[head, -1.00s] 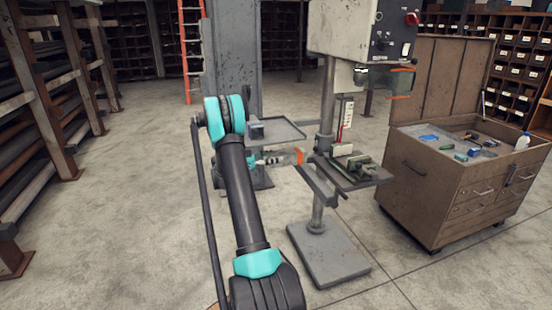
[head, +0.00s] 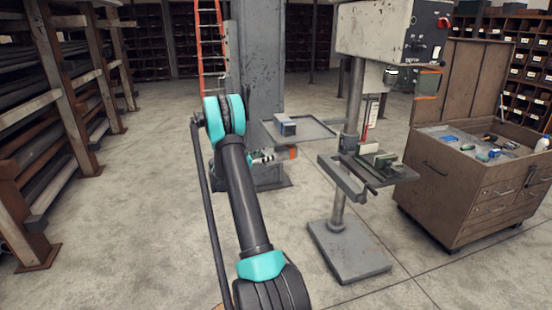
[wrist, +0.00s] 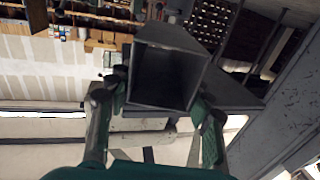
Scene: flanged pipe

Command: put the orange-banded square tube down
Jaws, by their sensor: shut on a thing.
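The orange-banded square tube shows in the head view as a small orange patch (head: 293,152) just beyond my gripper (head: 267,157); the rest of it is hard to make out there. In the wrist view a dark grey square tube (wrist: 163,78) sits between my two green-padded fingers (wrist: 160,98), its hollow end facing the camera. My gripper is shut on it and holds it in the air, below and in front of the tray in the picture. The orange band does not show in the wrist view.
A grey tray (head: 322,131) bears a small grey block (head: 286,126). A drill press (head: 395,30) with a vise (head: 381,160) on its table stands right of my gripper. A brown tool chest (head: 450,195) is farther right, a pipe rack (head: 50,80) left. Open floor lies between.

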